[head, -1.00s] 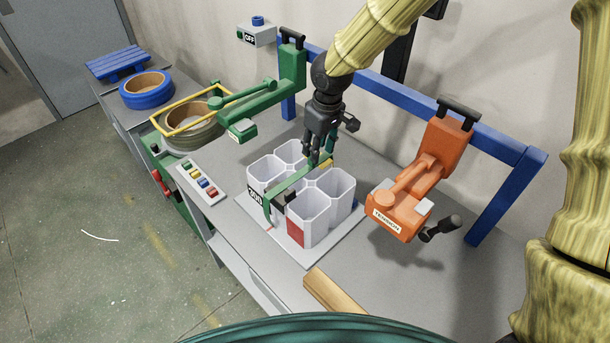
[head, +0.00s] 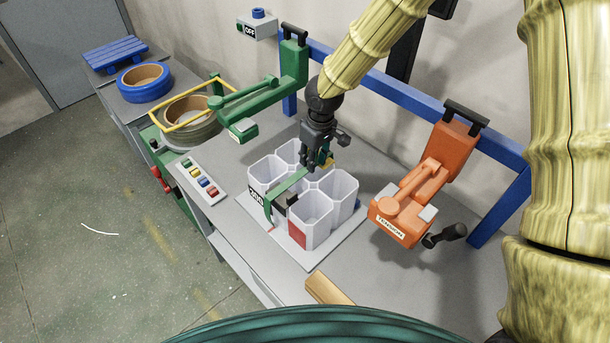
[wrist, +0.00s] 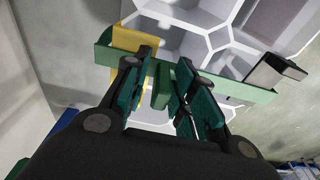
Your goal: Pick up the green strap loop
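The green strap loop (head: 285,187) lies across the top of a cluster of white hollow tubes (head: 312,205) and hangs down over their left front side. In the wrist view the green strap (wrist: 232,90) runs across the picture over the tube rims. A short green tab (wrist: 162,84) stands up from it. My gripper (head: 312,168) is over the back part of the cluster, at the strap's far end. In the wrist view its two fingers (wrist: 165,62) are apart, one on each side of the tab. Gaps show between tab and fingers; contact is unclear.
A yellow piece (wrist: 132,40) sits by the strap, left of my fingers; a dark block (wrist: 272,70) is at right. An orange tool (head: 405,215) hangs right of the tubes, a green arm (head: 265,95) behind left. A blue frame (head: 430,100) runs behind.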

